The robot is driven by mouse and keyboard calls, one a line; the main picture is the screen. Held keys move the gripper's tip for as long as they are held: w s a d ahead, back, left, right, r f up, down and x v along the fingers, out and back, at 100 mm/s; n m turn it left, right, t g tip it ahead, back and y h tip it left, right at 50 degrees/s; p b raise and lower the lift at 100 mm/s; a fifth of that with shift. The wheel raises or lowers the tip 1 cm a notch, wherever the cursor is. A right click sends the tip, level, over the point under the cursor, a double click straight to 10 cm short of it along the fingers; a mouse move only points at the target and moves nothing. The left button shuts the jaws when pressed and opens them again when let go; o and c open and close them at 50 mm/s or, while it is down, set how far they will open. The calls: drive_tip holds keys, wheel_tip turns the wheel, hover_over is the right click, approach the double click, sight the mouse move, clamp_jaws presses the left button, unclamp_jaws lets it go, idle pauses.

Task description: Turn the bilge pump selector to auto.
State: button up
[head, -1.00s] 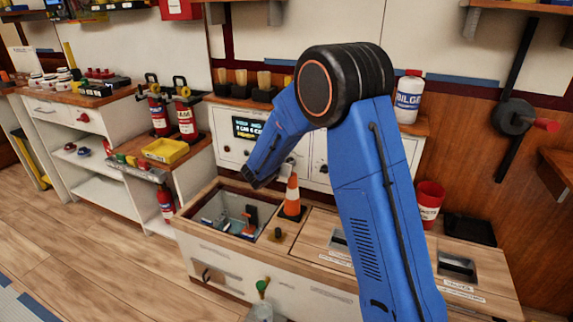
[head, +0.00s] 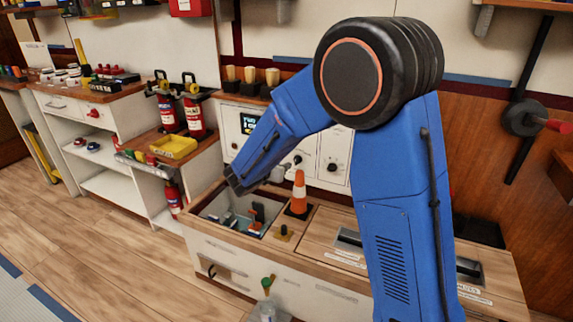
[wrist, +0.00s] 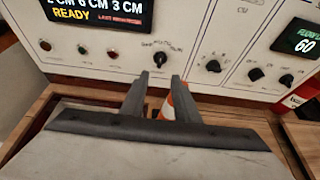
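In the wrist view, a dark selector knob (wrist: 160,58) with small lettering around it sits on the white panel (wrist: 110,42). The lettering is too small to read, so I cannot confirm it is the bilge pump selector or tell its setting. My gripper (wrist: 160,78) is open, with one finger to each side below the knob. Nothing is between the fingers except the view of an orange-white cone (wrist: 170,104) behind them. The knob appears just beyond the fingertips; contact is not visible. In the head view my forearm partly covers the panel.
More dark knobs (wrist: 213,66) stand to the right on the panel. A display (wrist: 98,12) reads READY. In the head view, the cone (head: 299,193) stands on the bench in front of the panel, beside an open bin (head: 205,213). A yellow tray (head: 173,147) is left.

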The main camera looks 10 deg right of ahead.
drive_tip(key=shift+v, duration=2.15)
drive_tip(key=shift+d, duration=0.1)
drive_tip(key=s+d+r+m+g, duration=0.3)
drive_tip(key=s+d+m, duration=0.4)
drive_tip(key=s+d, duration=0.25)
drive_tip(key=s+d+r+m+g, duration=0.2)
drive_tip(key=s+d+m+g, duration=0.1)
drive_tip(key=s+d+m, duration=0.55)
drive_tip(key=s+a+m+y, duration=0.2)
drive_tip(key=s+m+y, duration=0.5)
drive_tip(key=s+m, duration=0.6)
drive_tip(key=s, duration=1.1)
drive_tip(key=shift+s+y, duration=0.3)
drive_tip(key=shift+y, duration=0.1)
drive_tip(key=shift+o, duration=0.2)
drive_tip(key=shift+a+r, duration=0.1)
